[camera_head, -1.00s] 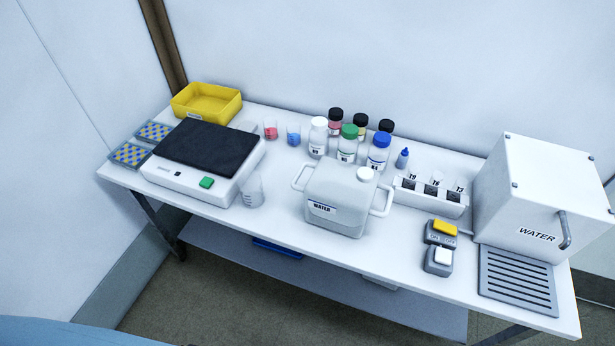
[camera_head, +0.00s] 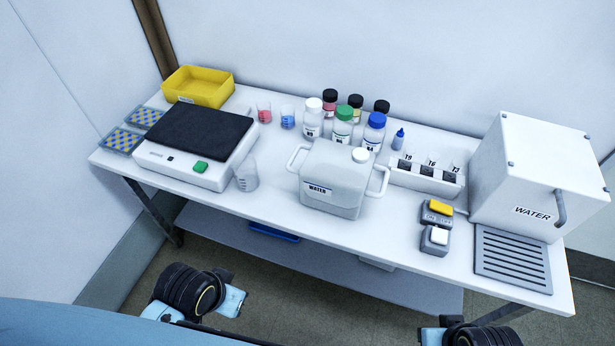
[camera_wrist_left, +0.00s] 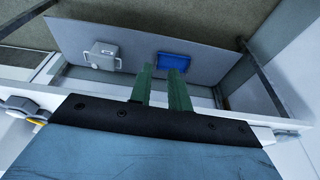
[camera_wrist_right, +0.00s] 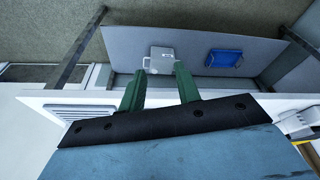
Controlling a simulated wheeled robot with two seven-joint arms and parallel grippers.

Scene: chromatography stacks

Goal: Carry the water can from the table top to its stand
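The water can (camera_head: 335,187), pale grey with a white cap, side handles and a WATER label, stands upright on the table top near the front edge. No gripper touches it. My left gripper (camera_wrist_left: 161,85) is open and empty, its two green fingers apart below the table-top level. My right gripper (camera_wrist_right: 158,80) is also open and empty, fingers wider apart. Neither gripper's fingers show in the head view, only dark and blue arm parts at the bottom. I cannot tell which thing is the can's stand; a white box labelled WATER (camera_head: 530,212) stands at the right.
A slatted grey tray (camera_head: 512,260) lies before the box. Switches (camera_head: 436,212), a vial rack (camera_head: 426,180) and several bottles (camera_head: 343,127) surround the can. A scale (camera_head: 195,140) is left. On the lower shelf sit a blue tray (camera_wrist_right: 224,57) and a grey container (camera_wrist_right: 162,58).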

